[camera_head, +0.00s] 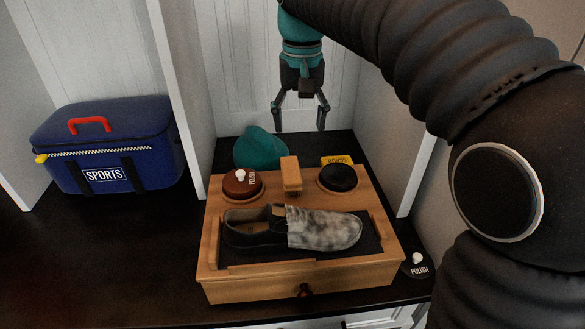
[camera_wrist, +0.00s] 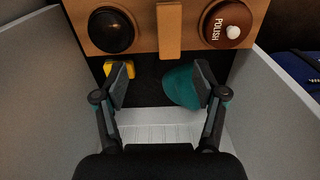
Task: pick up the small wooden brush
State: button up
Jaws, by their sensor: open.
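A small upright wooden block (camera_head: 290,173) stands at the back middle of the wooden shoe-care box (camera_head: 255,286). In the wrist view the block (camera_wrist: 169,28) is at the top middle, between two round tins. My gripper (camera_head: 300,118) is open and empty, pointing down behind and above the box, apart from the block. In the wrist view my gripper (camera_wrist: 162,85) has its fingers spread, with the block beyond the tips.
A polish tin (camera_head: 242,183) and a black-topped tin (camera_head: 338,178) flank the block. A grey-black shoe (camera_head: 320,229) lies in front. A teal object (camera_head: 262,148) and yellow item (camera_head: 337,160) are behind. A blue sports bag (camera_head: 105,150) is left; white panels flank my gripper.

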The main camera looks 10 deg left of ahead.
aim_at(291, 169)
jog(key=f, duration=0.3)
jog(key=a+f+b, duration=0.1)
jog(key=f, duration=0.1)
jog(key=a+f, duration=0.1)
jog(key=f, duration=0.2)
jog(key=shift+w+a+f+b, duration=0.1)
jog(key=shift+w+f+b, duration=0.2)
jog(key=shift+s+f+b, duration=0.1)
jog(key=shift+f+b, duration=0.35)
jog(key=shift+f, duration=2.3)
jog(key=c, duration=1.3)
